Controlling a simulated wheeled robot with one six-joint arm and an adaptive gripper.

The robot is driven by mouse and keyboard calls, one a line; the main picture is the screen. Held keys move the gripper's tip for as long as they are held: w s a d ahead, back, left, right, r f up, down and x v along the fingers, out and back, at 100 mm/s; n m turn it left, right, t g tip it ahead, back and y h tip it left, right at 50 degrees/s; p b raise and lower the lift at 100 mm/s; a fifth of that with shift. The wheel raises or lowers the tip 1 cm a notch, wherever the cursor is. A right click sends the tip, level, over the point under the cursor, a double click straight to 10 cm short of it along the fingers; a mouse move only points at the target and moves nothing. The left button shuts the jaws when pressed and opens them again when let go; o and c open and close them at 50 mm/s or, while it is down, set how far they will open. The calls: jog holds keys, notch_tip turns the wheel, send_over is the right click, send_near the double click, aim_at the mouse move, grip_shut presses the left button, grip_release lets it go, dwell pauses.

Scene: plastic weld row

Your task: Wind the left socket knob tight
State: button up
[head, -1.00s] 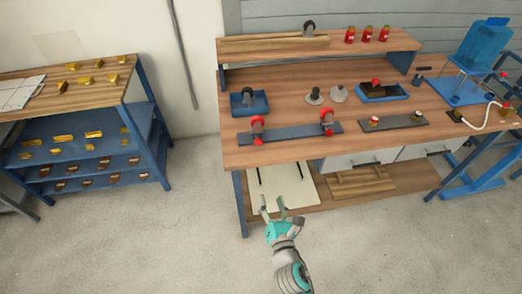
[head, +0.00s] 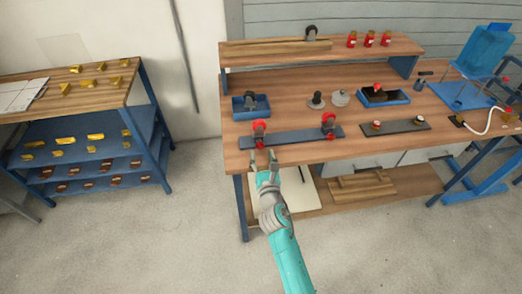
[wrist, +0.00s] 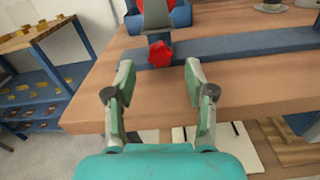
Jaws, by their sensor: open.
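The left socket knob is a small red lobed knob (head: 259,145) on the front of a blue-grey rail (head: 290,137) near the bench's front edge. Above it stands the left socket with a red and dark round piece (head: 258,127). My gripper (head: 262,155) is open and empty, just in front of the bench edge below the knob. In the wrist view the red knob (wrist: 160,54) lies straight ahead, just beyond and between the open fingertips (wrist: 160,68), with no visible contact. A second red knob (head: 331,136) sits on the rail's right socket.
The wooden bench top (head: 245,160) lies close under the fingers. A blue shelf (head: 150,120) with yellow parts is at the left.

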aim_at(260, 147)
jog(key=shift+x, duration=1.6)
grip_shut()
